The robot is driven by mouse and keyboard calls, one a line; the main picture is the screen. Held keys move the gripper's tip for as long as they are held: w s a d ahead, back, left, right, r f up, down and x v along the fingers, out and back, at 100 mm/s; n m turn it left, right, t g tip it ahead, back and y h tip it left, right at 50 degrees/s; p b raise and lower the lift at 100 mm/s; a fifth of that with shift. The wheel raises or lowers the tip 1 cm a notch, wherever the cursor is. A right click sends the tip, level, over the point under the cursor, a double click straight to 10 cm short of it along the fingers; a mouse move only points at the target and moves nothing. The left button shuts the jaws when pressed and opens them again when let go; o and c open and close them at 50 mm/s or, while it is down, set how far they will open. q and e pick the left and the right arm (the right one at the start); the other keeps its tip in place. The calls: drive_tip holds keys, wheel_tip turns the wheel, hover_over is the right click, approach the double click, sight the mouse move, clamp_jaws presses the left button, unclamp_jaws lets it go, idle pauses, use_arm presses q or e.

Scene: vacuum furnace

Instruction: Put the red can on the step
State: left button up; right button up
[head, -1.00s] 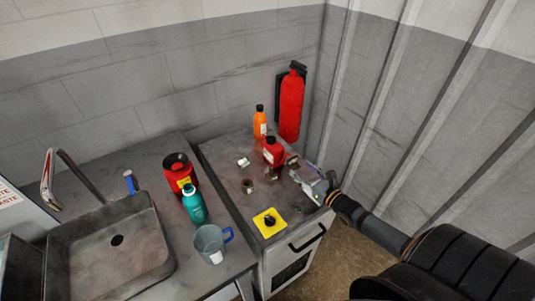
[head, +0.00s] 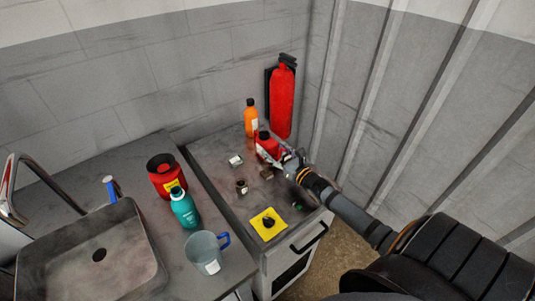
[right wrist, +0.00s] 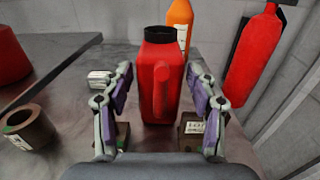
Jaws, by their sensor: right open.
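The red can (head: 264,145), with a black cap and a side handle, stands upright on the grey cabinet top (head: 222,175). In the right wrist view the red can (right wrist: 160,82) is centred, handle facing me. My right gripper (head: 285,160) is open at the can. In the right wrist view its fingers (right wrist: 160,78) point at the can, one to each side, with gaps showing. The gripper partly covers the can in the head view. I cannot make out a clear step. My left gripper is not in view.
An orange bottle (head: 251,118) and a red extinguisher (head: 282,100) are behind the can. A white block (head: 235,160), brown ring (head: 242,187) and yellow plate with a black knob (head: 268,223) lie nearby. A red pot (head: 160,182), teal bottle (head: 184,210) and mug (head: 203,252) stand left.

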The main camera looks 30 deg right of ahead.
sight(274, 151)
drive_tip(key=shift+w+a+f+p, duration=0.15)
drive_tip(key=shift+w+p, duration=0.15)
drive_tip(key=shift+w, duration=1.25)
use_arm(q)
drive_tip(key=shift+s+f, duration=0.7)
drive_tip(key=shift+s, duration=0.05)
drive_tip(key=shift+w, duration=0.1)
use_arm(e)
drive_tip(key=c, duration=1.1)
